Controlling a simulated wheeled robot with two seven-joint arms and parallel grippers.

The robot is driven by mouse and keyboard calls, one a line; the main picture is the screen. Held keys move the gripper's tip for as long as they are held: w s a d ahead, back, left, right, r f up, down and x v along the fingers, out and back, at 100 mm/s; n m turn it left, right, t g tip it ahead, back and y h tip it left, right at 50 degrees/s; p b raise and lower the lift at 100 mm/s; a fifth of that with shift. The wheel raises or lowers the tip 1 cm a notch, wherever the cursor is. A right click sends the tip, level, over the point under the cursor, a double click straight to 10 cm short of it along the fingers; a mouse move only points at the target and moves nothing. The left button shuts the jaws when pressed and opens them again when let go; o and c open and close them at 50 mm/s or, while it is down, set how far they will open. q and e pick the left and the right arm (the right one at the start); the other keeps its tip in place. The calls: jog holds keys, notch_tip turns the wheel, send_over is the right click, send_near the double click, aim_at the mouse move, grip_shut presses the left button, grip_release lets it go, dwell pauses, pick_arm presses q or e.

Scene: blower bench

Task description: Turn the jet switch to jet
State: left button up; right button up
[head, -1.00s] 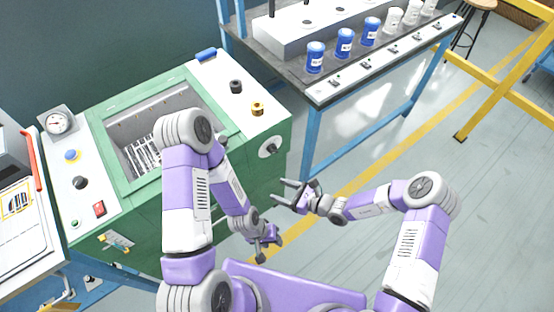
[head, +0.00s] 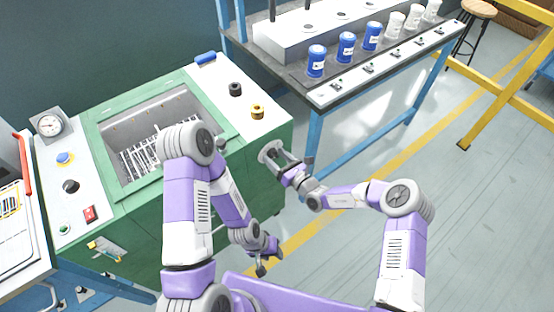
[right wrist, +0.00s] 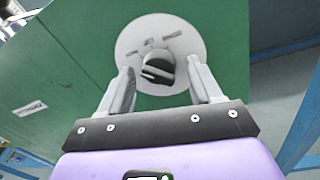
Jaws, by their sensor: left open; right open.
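The jet switch is a black knob (right wrist: 157,70) on a round pale plate (right wrist: 160,40) with small dark labels, on the green machine's side panel. In the right wrist view my right gripper (right wrist: 160,82) is open, with one finger on each side of the knob. I cannot tell whether the fingers touch it. My left gripper (head: 266,262) is open and empty, low in front of the green machine.
The green machine (head: 150,215) has an open basin, a gauge (head: 49,124) and other knobs on top. A blue-legged bench (head: 330,95) with blue and white jars stands behind. A yellow rail (head: 500,85) is at the right.

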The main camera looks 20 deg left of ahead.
jog(key=c, duration=1)
jog(key=shift+m, duration=0.3)
jog(key=shift+s+m+t+p, duration=0.1)
jog(key=shift+m+t+p, duration=0.2)
jog(key=shift+m+p, duration=2.55)
jog(key=m+b, duration=0.2)
jog(key=m, duration=0.1)
jog(key=shift+f+b, duration=0.1)
jog(key=shift+b, duration=0.25)
jog(key=o, duration=1)
